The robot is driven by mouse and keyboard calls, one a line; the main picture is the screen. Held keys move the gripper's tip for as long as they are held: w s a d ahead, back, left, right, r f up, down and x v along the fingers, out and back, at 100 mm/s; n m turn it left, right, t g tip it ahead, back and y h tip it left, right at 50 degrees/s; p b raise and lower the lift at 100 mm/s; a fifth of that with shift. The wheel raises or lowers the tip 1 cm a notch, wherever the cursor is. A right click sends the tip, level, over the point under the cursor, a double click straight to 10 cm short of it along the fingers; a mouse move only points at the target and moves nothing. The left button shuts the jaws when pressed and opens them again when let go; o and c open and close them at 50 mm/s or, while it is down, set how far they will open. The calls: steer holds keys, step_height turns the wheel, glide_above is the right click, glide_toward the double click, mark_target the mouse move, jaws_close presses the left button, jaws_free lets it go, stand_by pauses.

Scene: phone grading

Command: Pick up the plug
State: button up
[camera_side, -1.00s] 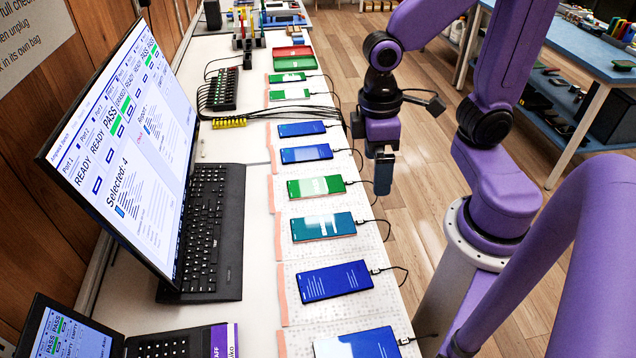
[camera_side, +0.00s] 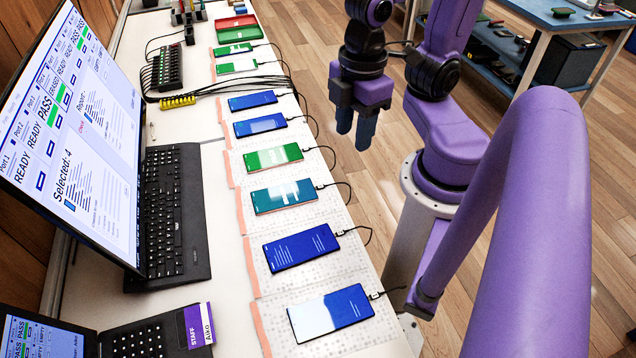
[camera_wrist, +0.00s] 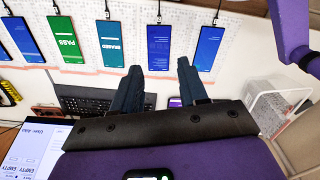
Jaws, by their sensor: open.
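My gripper (camera_side: 355,128) hangs in the air off the right edge of the table, its two dark blue fingers apart with nothing between them. In the wrist view my gripper (camera_wrist: 158,78) also shows open and empty, pointing toward the phones. Which plug is meant cannot be told.
A row of phones lies on pale mats, including a green phone (camera_side: 273,158). A black hub (camera_side: 168,70) with several cables stands at the back.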

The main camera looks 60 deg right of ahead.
steer(key=w+d+f+m, duration=0.1)
steer(key=w+f+m, duration=0.2)
steer(key=w+m, duration=0.55)
steer(key=w+d+f+m, duration=0.1)
steer(key=w+f+m, duration=0.1)
steer(key=w+m, duration=0.65)
steer(key=m, duration=2.2)
glide_above(322, 186)
step_height(322, 186, down, 6)
steer(key=f, duration=1)
steer(key=shift+s+a, duration=0.1)
steer(key=shift+s, duration=0.1)
steer(key=shift+w+f, duration=0.15)
steer(key=shift+f, duration=1.7)
steer(key=shift+w+f, duration=0.1)
steer(key=shift+f, duration=1.7)
steer(key=shift+f, duration=0.2)
